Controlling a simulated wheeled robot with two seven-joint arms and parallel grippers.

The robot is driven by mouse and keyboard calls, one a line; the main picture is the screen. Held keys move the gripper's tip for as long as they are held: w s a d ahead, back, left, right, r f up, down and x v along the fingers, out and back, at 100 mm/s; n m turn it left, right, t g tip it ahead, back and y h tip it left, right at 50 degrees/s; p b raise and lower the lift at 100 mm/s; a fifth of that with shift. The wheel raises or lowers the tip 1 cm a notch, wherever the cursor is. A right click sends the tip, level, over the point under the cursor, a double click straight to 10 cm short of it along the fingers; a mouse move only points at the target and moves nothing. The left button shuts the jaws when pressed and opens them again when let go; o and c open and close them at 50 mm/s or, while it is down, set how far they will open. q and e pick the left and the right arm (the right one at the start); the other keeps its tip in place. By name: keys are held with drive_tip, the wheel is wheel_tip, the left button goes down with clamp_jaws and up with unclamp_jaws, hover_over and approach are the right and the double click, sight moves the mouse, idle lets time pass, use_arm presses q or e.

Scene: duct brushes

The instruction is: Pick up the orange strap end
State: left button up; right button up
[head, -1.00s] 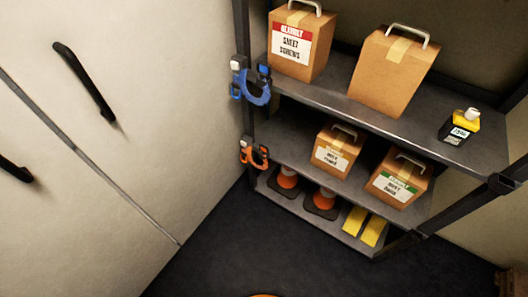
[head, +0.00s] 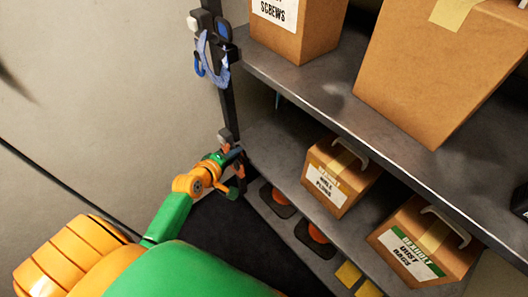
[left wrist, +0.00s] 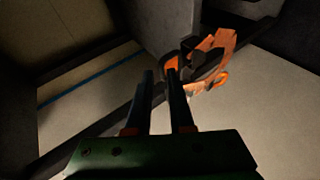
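The orange strap end (left wrist: 218,48) shows in the left wrist view as an orange and black piece just beyond and to the right of my left gripper (left wrist: 160,70). The two fingers are apart with nothing visible between them. The right fingertip overlaps an orange loop at the piece's left side; I cannot tell whether they touch. My right gripper is not in view.
A blue strap end (head: 212,60) hangs higher on the same post. The shelf (head: 290,90) holds cardboard boxes, including a hole plugs box (head: 325,190) and a dust bags box (head: 405,255). Orange cones (head: 315,238) stand on the bottom shelf. A pale wall is at left.

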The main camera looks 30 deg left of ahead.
sight(242, 154)
use_arm(q)
drive_tip(key=b+x, duration=0.2)
drive_tip(key=x, duration=0.1)
drive_tip(key=a+x, duration=0.1)
drive_tip(key=x, duration=0.1)
drive_tip(key=shift+w+f+b, duration=0.1)
drive_tip(key=shift+f+b, duration=0.15)
drive_tip(key=shift+b, duration=0.15)
drive_tip(key=shift+w, duration=0.2)
drive_tip(key=shift+r, duration=0.1)
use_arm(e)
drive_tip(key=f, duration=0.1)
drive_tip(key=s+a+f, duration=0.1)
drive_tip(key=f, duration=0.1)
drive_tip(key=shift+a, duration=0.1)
use_arm(q)
drive_tip(key=shift+s, duration=0.1)
clamp_jaws()
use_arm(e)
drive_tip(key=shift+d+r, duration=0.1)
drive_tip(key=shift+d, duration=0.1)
